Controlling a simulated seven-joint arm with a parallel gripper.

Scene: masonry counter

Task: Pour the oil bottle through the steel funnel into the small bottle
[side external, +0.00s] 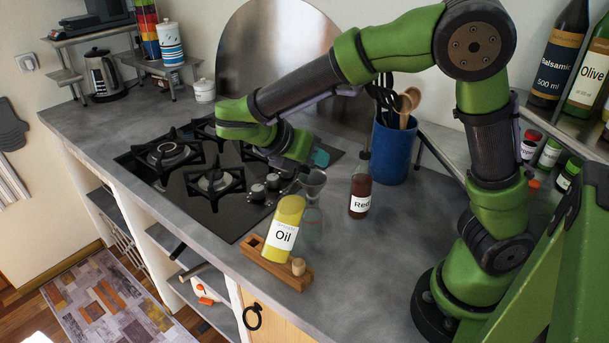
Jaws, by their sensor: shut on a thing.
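The oil bottle (284,230), yellow with a white "Oil" label, stands at the wooden rack (268,265) near the counter's front edge. The steel funnel (314,184) is a small grey cone, up behind and right of the oil bottle. My gripper (302,172) is right beside the funnel, pointing down, and appears shut on it; the fingertips are small and hard to make out. The small bottle (313,222) is clear glass, below the funnel and partly behind the oil bottle. I cannot tell whether the funnel touches its mouth.
A "Red" bottle (360,192) stands close on the right, with a blue utensil crock (396,148) behind it. The gas hob (205,185) lies to the left. A cork (298,266) sits at the rack's right end. The counter in front of the Red bottle is clear.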

